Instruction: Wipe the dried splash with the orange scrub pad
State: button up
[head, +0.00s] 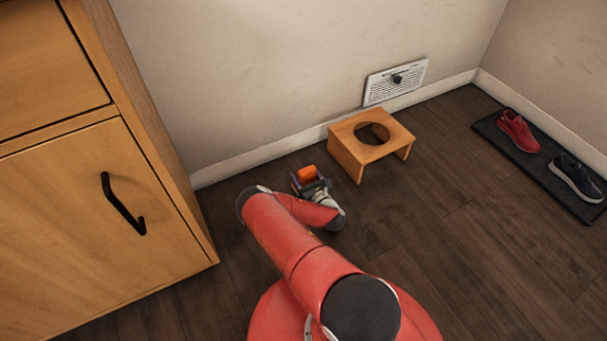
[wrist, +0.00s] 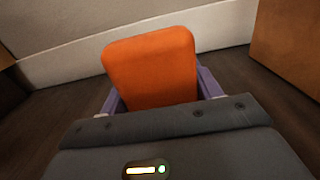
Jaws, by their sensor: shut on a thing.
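My gripper (head: 309,183) is shut on the orange scrub pad (head: 307,173), near the wall and to the left of a wooden stool. In the wrist view the pad (wrist: 151,69) sits upright between the two purple fingers of my gripper (wrist: 157,92) and fills the middle of the picture. The floor and the white baseboard lie beyond the pad. I cannot make out a dried splash in either view.
The wooden stool (head: 347,148) with a round hole stands right of my gripper. A wooden cabinet (head: 160,130) is at the left. A mat (head: 497,131) with red (head: 517,132) and dark (head: 577,178) shoes lies right. Floor between is clear.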

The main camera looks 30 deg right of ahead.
jog(key=shift+w+f, duration=0.15)
jog(key=shift+w, duration=1.25)
jog(key=shift+w+a+f, duration=0.1)
jog(key=shift+w+f, duration=0.05)
jog(key=shift+w, duration=0.4)
notch_tip(320, 180, up, 6)
jog(key=p, duration=0.3)
jog(key=shift+r, duration=0.25)
jog(key=shift+r+p, duration=1.05)
jog(key=shift+r, duration=0.35)
